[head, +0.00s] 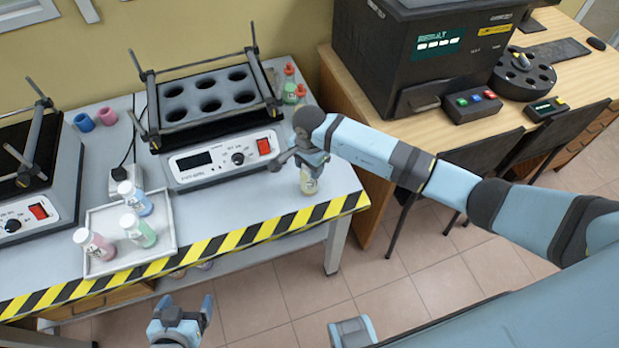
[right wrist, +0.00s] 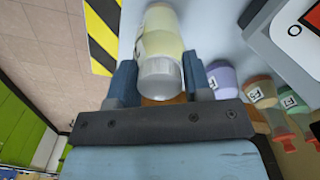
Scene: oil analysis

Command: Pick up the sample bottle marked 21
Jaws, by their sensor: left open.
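A pale yellow bottle with a whitish cap (right wrist: 160,35) stands at the right end of the grey bench; it also shows in the head view (head: 309,184). Its label is turned aside and I cannot read its number. My right gripper (right wrist: 160,85) has a finger on each side of the cap, seemingly touching it; in the head view it sits over the bottle (head: 304,160). Pink (head: 95,245), green (head: 138,232) and blue (head: 136,200) bottles stand in a white tray (head: 104,264), their numbers unreadable. My left gripper (head: 182,318) is open and empty before the bench.
Another shaker (head: 35,180) is at left. A black analyser (head: 400,60) stands on the wooden desk at right. Striped tape (head: 250,235) marks the bench edge.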

